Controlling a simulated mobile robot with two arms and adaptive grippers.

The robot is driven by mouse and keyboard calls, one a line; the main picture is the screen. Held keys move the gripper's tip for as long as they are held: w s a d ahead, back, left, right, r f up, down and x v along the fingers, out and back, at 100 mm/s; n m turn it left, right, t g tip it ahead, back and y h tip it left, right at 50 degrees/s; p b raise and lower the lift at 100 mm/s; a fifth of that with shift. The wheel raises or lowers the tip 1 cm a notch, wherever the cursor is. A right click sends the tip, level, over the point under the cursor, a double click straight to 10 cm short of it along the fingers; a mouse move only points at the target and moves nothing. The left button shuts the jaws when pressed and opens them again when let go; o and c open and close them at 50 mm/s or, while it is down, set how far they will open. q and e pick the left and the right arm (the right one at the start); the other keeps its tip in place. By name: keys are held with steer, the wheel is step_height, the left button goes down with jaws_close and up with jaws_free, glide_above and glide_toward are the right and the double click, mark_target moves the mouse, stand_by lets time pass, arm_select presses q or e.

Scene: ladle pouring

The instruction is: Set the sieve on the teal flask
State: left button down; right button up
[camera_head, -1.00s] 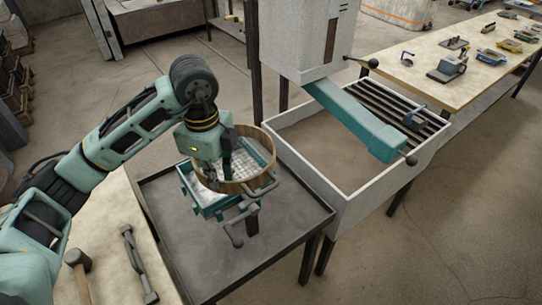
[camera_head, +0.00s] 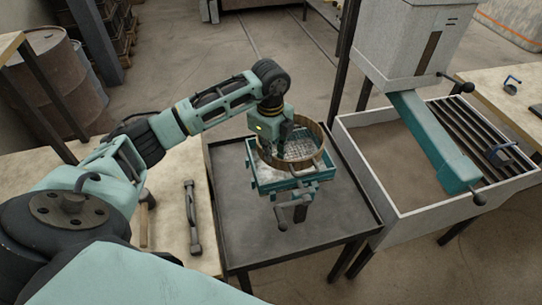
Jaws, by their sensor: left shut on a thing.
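The sieve, with a round wooden rim (camera_head: 321,142), is over the teal flask and overlaps its back right part in view. The teal flask (camera_head: 287,186) is a square box frame with handles, on the dark metal table. My left gripper (camera_head: 274,148) is shut on the left side of the sieve's rim, pointing down. The gripper and sieve hide part of the flask. I cannot tell whether the sieve touches the flask. My right gripper is out of view.
The dark table (camera_head: 235,215) has free room left of the flask. A bench at left holds a metal tool (camera_head: 191,215). A white-walled sand bin (camera_head: 405,210) with a teal chute (camera_head: 435,140) stands at right. Rusty barrels (camera_head: 65,80) stand at the back left.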

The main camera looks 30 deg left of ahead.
mark_target(271, 163)
arm_select(q)
step_height(271, 163, down, 2)
steer(key=shift+f+p, duration=0.15)
steer(key=shift+p, duration=0.35)
steer(key=shift+f, duration=0.4)
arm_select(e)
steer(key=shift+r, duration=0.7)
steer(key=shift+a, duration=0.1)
arm_select(q)
steer(key=shift+f, duration=0.15)
steer(key=c, duration=1.9)
jaws_free()
steer(key=shift+s, duration=0.1)
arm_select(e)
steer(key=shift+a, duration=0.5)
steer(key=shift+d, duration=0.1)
